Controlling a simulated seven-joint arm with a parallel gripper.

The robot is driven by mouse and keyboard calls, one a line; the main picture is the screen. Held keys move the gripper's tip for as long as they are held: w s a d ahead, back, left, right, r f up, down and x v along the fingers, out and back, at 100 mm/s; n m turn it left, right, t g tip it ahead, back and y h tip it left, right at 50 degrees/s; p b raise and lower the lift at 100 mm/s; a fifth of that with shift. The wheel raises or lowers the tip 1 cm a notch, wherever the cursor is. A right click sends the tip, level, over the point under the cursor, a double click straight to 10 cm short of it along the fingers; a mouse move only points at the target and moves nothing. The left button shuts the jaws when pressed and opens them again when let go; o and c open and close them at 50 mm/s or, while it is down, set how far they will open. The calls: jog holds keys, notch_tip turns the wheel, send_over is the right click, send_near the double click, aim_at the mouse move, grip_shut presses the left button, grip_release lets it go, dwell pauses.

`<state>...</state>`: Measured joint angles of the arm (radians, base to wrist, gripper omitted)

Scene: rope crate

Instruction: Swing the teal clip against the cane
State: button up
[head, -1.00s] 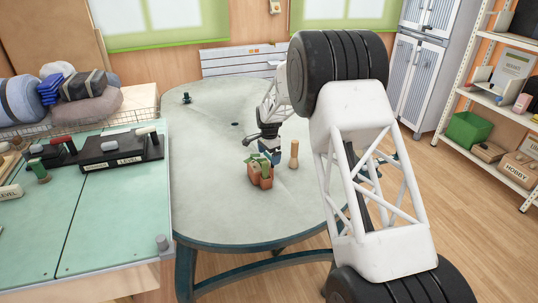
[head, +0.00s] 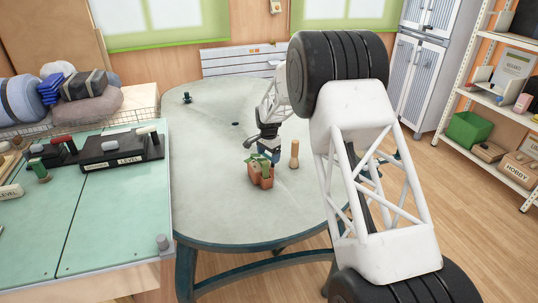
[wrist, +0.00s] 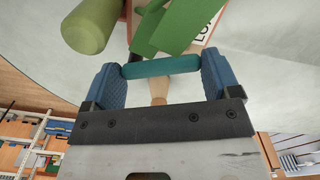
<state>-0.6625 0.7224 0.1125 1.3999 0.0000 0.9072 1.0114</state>
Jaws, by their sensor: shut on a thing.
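My gripper (wrist: 160,67) is shut on the teal clip (wrist: 158,68), a short teal bar held crosswise between the blue fingers. In the head view my gripper (head: 265,155) is low over the round table, at the back of a small terracotta planter (head: 259,174) with green parts. The clip is too small to make out there. In the wrist view, flat green pieces (wrist: 178,22) lie just beyond the clip, and a thick green rod (wrist: 88,25) is at upper left. I cannot tell which part is the cane, or whether the clip touches it.
A wooden peg (head: 294,154) stands right of the planter on the round table (head: 210,205). A small dark green item (head: 187,97) is at the table's far left. A green workbench (head: 110,220) with tools adjoins on the left. The table's front and left are clear.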

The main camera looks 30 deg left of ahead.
jog(key=n, duration=0.2)
jog(key=s+n, duration=0.1)
jog(key=n, duration=0.2)
jog(key=shift+s, duration=0.1)
jog(key=n, duration=0.3)
jog(key=s+n, duration=0.1)
jog(key=n, duration=0.2)
jog(key=shift+s+d, duration=0.1)
jog(key=shift+d, duration=0.05)
dwell(0.3)
jog(key=o, duration=0.8)
jog(key=shift+r, duration=0.1)
jog(key=shift+r, duration=3.85)
